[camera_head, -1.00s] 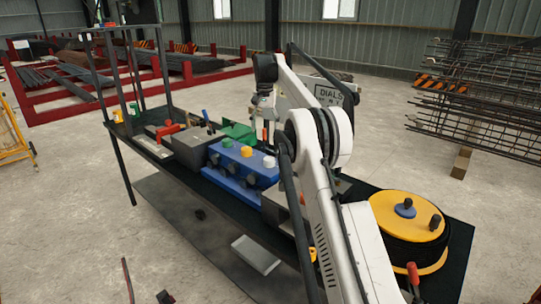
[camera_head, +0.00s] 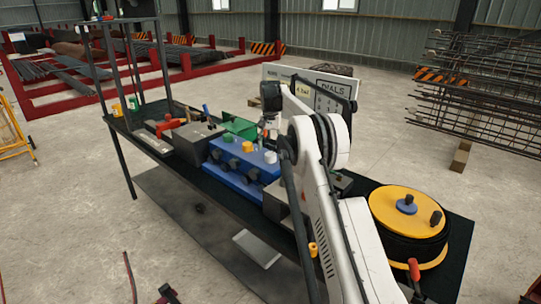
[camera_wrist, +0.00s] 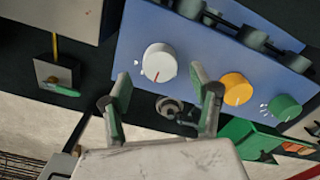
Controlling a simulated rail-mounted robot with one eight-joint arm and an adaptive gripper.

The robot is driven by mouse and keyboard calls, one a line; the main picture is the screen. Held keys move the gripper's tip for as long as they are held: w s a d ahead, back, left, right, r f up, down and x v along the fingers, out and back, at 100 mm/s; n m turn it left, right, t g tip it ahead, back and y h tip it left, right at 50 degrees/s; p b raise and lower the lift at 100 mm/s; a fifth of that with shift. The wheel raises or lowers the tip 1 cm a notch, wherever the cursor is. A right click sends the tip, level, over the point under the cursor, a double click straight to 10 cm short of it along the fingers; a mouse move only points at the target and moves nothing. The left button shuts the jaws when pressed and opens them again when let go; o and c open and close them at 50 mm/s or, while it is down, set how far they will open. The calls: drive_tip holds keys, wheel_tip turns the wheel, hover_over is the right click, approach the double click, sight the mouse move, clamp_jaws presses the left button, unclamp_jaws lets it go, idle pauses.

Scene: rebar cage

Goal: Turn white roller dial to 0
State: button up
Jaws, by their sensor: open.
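A blue box (camera_head: 232,178) on the dark bench has a green dial (camera_head: 228,139), a yellow dial (camera_head: 247,147) and a white dial (camera_head: 270,157) on top. In the wrist view the white dial (camera_wrist: 159,60) has a red line pointing toward the bottom of the picture, slightly left. The yellow dial (camera_wrist: 236,88) and green dial (camera_wrist: 284,107) are to its right. My gripper (camera_wrist: 160,84) is open and empty, its two fingers apart on either side of the white dial in the picture. It appears above the dial in the head view (camera_head: 268,128); contact is not visible.
A grey box (camera_head: 197,143) and a green tray (camera_head: 239,126) stand near the blue box. A yellow-topped reel (camera_head: 408,212) is at the bench's right end. A DIALS sign (camera_head: 334,90) and white board (camera_head: 283,77) stand behind my arm.

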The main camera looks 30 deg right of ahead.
sight(270, 154)
drive_tip(key=shift+f, duration=2.2)
drive_tip(key=c, duration=1.1)
drive_tip(key=shift+n, duration=0.4)
drive_tip(key=shift+f+n+b, duration=0.1)
drive_tip(key=shift+n+b, duration=0.5)
drive_tip(key=shift+n, duration=0.1)
drive_tip(key=n+b, duration=0.1)
drive_tip(key=n, duration=0.2)
drive_tip(key=shift+b, duration=0.4)
drive_tip(key=n+b, duration=0.1)
drive_tip(key=n, duration=0.5)
drive_tip(key=shift+n+b, duration=0.3)
drive_tip(key=shift+b, duration=0.05)
